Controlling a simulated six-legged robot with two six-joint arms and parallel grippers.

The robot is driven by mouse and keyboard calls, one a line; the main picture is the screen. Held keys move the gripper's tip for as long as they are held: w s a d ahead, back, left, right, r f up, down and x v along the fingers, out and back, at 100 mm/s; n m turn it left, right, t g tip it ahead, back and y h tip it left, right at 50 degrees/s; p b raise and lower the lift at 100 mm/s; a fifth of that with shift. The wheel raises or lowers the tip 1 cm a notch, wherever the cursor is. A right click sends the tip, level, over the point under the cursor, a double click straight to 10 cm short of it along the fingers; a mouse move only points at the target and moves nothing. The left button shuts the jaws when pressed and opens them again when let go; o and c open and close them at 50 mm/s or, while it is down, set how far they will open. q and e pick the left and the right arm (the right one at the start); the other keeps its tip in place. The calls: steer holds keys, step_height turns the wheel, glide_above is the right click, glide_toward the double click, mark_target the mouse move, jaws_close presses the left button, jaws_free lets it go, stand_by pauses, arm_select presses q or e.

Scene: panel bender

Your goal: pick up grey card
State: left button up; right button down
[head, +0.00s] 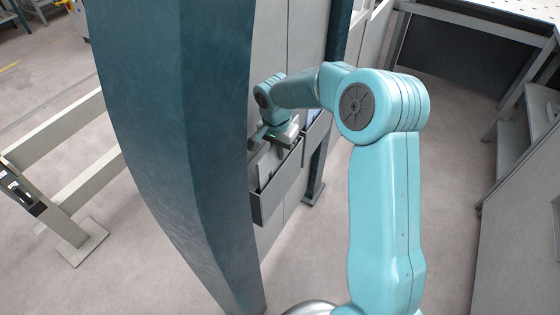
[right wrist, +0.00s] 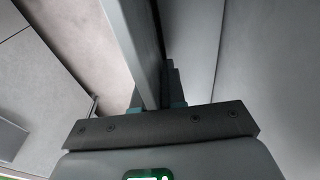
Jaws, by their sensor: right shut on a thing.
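The grey card (head: 264,166) is a thin, light grey sheet standing upright in a dark grey wall bin (head: 281,188), in the middle of the head view. My right gripper (head: 274,146) is over the bin from above, shut on the card's upper part. In the right wrist view the card (right wrist: 138,50) runs away from me between the two fingers (right wrist: 155,95). The fingertips are partly hidden by the gripper body and the card. The card's lower part is hidden inside the bin. My left gripper is not in view.
A dark teal pillar (head: 180,120) stands close left of the bin. Light grey panels (head: 298,50) are behind it. A beige rail (head: 60,130) is at the left, and a grey workbench (head: 470,25) at the upper right. The floor right of the bin is open.

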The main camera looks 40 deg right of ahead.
steer(key=shift+r, duration=0.15)
step_height(320, 180, up, 20)
steer(key=shift+p, duration=0.3)
steer(key=shift+s, duration=0.15)
stand_by(0.4)
